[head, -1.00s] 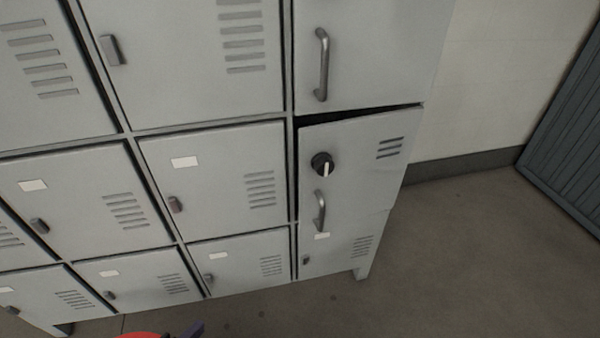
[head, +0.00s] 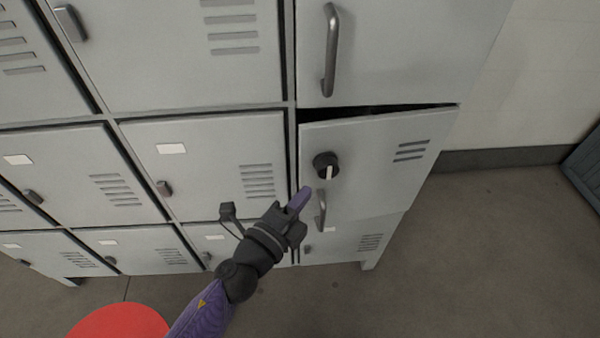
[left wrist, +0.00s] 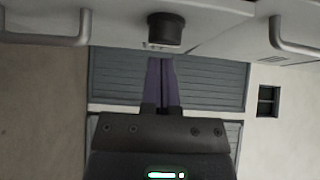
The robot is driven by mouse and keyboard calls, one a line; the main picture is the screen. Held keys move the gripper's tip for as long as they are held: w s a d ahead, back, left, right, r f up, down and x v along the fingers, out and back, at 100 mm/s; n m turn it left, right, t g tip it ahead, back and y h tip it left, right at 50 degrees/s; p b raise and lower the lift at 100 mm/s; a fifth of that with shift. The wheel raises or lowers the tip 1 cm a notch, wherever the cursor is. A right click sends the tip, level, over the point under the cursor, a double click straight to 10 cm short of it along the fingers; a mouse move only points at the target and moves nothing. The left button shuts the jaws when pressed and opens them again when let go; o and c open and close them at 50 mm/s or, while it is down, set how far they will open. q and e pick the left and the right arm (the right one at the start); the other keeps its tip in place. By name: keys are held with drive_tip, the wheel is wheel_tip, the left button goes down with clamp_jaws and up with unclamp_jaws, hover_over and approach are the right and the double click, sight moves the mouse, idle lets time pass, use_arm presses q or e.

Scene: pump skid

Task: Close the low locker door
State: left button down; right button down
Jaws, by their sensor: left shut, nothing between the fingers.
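The low locker door (head: 375,170) is pale grey, with a black knob (head: 325,165), a curved metal handle (head: 321,210) and slots. It stands slightly ajar, with a dark gap along its top edge and a narrower one at its left. My left gripper (head: 303,197) is shut and empty, its purple fingers in front of the door's left edge, beside the handle and below the knob. I cannot tell whether it touches the door. In the left wrist view, the shut fingers (left wrist: 160,84) point towards the knob (left wrist: 166,32). My right gripper is not in view.
Other locker doors (head: 215,160) fill the left and the space above; the upper right door (head: 400,50) has a long handle. Grey floor (head: 440,260) is open to the right. A blue-grey slatted panel (head: 584,170) stands at the far right.

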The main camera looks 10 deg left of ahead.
sight(293, 160)
use_arm(q)
drive_tip(key=w, duration=0.2)
drive_tip(key=w+a, duration=0.1)
drive_tip(key=shift+w+a, duration=0.1)
drive_tip(key=shift+w, duration=0.3)
drive_tip(key=shift+w+a, duration=0.15)
drive_tip(key=shift+w, duration=0.2)
drive_tip(key=w+a, duration=0.1)
drive_tip(key=w+a+b, duration=0.1)
drive_tip(key=w, duration=0.1)
drive_tip(key=shift+w, duration=0.15)
drive_tip(key=shift+r, duration=0.2)
drive_tip(key=shift+w+r, duration=0.1)
